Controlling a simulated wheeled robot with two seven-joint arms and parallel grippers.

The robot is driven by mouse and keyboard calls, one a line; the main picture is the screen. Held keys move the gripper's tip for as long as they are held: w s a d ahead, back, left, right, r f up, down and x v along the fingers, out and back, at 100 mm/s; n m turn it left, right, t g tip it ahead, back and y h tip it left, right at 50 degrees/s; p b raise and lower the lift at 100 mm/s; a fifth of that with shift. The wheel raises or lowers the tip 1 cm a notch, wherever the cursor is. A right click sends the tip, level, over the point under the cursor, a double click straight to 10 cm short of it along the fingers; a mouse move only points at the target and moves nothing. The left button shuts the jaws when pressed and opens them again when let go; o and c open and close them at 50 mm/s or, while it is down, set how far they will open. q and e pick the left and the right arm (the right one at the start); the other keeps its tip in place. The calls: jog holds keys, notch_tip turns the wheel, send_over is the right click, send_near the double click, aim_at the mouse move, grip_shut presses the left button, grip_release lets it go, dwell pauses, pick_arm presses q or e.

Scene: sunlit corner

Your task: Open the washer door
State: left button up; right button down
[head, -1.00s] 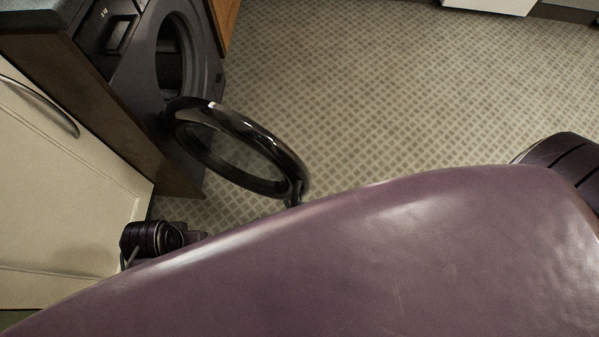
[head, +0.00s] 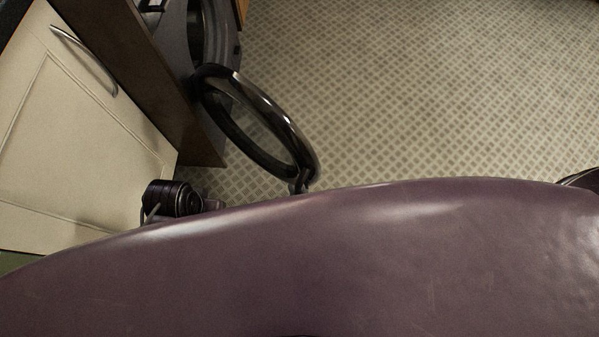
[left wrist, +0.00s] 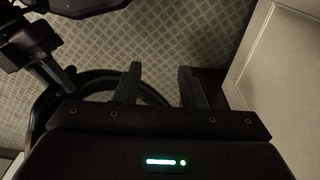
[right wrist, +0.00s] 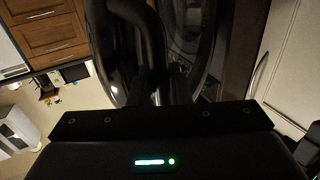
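The washer (head: 208,38) stands at the upper left in the head view, partly cut off. Its round black door (head: 272,108) is swung well out from the opening, over the floor. My right gripper (head: 300,185) is at the free edge of the door; the rest of it is hidden behind my purple body. In the right wrist view the door rim (right wrist: 150,45) runs down between the dark fingers, which look closed on it. My left gripper (left wrist: 160,88) is open and empty in the left wrist view, with the door ring (left wrist: 95,82) beyond its fingers.
A cream cabinet (head: 75,130) with a metal handle stands left of the washer, close to my left arm. A dark panel (head: 150,75) separates them. The patterned floor (head: 430,90) to the right is clear. Wooden drawers (right wrist: 45,35) show in the right wrist view.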

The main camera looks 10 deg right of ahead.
jog(key=c, duration=1.6)
grip_release()
jog(key=shift+w+a+r, duration=0.15)
jog(key=shift+w+a, duration=0.05)
jog(key=shift+w, duration=0.05)
jog(key=shift+c, duration=0.2)
jog(key=shift+o, duration=1.3)
pick_arm(q)
jog(key=shift+a+f, duration=0.1)
pick_arm(e)
jog(key=shift+s+d, duration=0.1)
jog(key=shift+s, duration=0.05)
